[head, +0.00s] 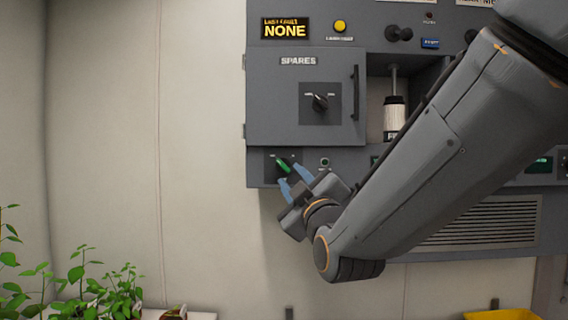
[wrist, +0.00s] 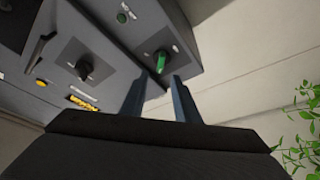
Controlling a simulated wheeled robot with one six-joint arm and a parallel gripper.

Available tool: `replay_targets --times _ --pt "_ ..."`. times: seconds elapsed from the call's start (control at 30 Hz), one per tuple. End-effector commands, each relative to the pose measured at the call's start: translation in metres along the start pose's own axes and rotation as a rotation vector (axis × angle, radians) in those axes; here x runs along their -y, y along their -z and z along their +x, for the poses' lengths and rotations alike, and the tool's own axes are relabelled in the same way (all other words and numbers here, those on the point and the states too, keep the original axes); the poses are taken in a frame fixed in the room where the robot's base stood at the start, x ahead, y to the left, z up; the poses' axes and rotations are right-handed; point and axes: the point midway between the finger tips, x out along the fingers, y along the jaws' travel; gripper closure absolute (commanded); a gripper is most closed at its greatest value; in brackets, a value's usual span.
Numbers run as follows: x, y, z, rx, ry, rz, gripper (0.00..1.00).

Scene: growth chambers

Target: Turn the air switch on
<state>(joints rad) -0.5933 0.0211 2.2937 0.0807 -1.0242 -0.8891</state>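A green-handled rotary switch (head: 283,166) sits on the lower left corner of the grey panel, under the SPARES door. I cannot read its label, so I cannot confirm that it is the air switch. In the head view its handle slants down to the right. In the wrist view the green handle (wrist: 165,64) lies just beyond the fingertips, slightly right of the middle of the gap. My gripper (head: 291,177) is open and empty, with two blue-grey fingers pointing up at the switch. The wrist view also shows my gripper (wrist: 157,82) open, with no clear contact.
The SPARES door (head: 272,95) above has a black knob (head: 320,102) and a bar handle. A small round fitting (head: 324,162) sits right of the switch. A yellow button (head: 340,26) is higher up. Plants (head: 95,290) stand lower left. The wall left of the panel is clear.

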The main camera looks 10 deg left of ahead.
Motion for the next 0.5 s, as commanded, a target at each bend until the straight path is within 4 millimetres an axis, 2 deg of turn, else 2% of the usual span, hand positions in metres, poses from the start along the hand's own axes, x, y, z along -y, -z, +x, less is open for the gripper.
replay_targets --times 0.3,0.5 --pt "0.001 0.0 0.044 0.003 0.003 0.002 0.72" --pt "0.0 -0.001 0.065 0.003 0.002 0.002 0.72"
